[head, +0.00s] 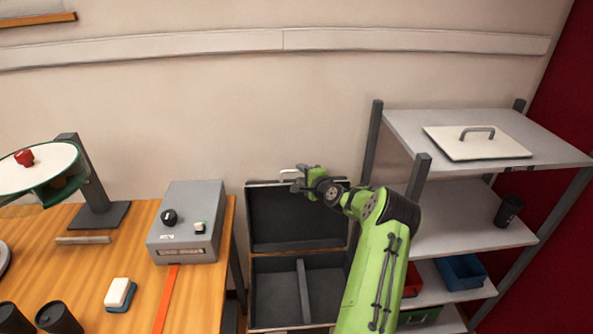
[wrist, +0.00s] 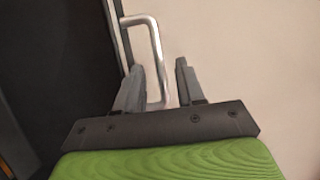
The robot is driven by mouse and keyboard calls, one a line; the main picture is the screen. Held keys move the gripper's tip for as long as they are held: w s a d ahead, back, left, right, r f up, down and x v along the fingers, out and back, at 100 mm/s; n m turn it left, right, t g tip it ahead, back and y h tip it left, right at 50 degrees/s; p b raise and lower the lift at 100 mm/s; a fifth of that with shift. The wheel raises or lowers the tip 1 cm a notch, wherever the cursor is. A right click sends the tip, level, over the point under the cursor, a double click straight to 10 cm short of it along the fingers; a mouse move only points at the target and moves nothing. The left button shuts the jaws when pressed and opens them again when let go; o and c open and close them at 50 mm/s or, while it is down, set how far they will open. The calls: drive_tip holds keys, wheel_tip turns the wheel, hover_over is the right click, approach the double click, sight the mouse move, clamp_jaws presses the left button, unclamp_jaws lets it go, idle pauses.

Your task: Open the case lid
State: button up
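The dark case (head: 275,290) stands between the wooden table and the shelf rack in the head view. Its lid (head: 290,222) is raised about upright against the wall side, and the inside shows a divider and bare compartments. My gripper (head: 298,180) is at the lid's upper edge. In the wrist view, the silver handle (wrist: 157,45) on the lid's edge reaches down between the two fingers of my gripper (wrist: 160,75). The fingers are apart, with a gap on the right side of the handle. Contact with the left finger cannot be told. The dark lid also shows in the wrist view (wrist: 60,70).
The wooden table (head: 130,250) at left holds a grey control box (head: 188,222) and dark cups (head: 57,318). The shelf rack (head: 455,215) stands close on the right, with a white lidded panel (head: 477,142) on top. My arm passes in front of the case's right side.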

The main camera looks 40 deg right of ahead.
sight(298, 171)
drive_tip(key=shift+x, duration=1.95)
drive_tip(key=shift+c, duration=0.3)
clamp_jaws()
